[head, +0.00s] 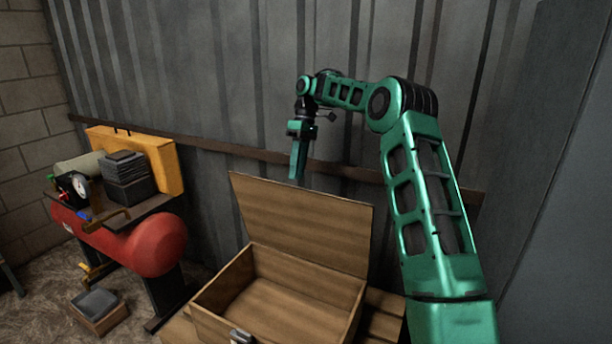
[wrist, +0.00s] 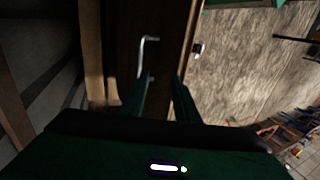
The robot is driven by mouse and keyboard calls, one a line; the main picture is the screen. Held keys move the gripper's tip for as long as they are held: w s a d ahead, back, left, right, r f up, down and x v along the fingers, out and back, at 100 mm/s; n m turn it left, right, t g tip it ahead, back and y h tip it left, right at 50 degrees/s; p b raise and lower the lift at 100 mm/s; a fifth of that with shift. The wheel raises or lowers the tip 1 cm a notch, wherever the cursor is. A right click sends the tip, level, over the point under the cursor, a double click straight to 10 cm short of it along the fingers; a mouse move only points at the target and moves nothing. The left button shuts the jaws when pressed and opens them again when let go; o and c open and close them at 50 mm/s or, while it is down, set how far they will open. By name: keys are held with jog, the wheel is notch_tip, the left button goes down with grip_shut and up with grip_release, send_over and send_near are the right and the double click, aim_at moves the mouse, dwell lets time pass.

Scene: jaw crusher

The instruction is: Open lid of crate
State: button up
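The wooden crate (head: 280,300) stands at the bottom middle of the head view, with a metal latch (head: 240,336) on its front. Its lid (head: 300,218) is up and leans back from the rear edge, so the inside shows and looks empty. My gripper (head: 297,178) points down just above the lid's top edge. It looks apart from the lid, though the depth is hard to judge. In the wrist view, the two fingers of my gripper (wrist: 163,92) are spread with nothing seen between them. A bent metal piece (wrist: 148,48) and a small latch (wrist: 197,48) show beyond them.
A red compressor tank (head: 130,240) stands left of the crate, with a black box (head: 128,178) and a yellow panel (head: 165,165) above it. A small open box (head: 98,308) lies on the floor. A corrugated metal wall (head: 210,90) is close behind.

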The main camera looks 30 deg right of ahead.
jog(key=shift+s+a+r, duration=0.2)
jog(key=shift+a+r, duration=0.15)
jog(key=shift+a, duration=0.2)
jog(key=shift+s+a+r, duration=0.15)
jog(key=shift+a+r, duration=0.2)
jog(key=shift+a, duration=0.2)
jog(key=shift+s, duration=0.1)
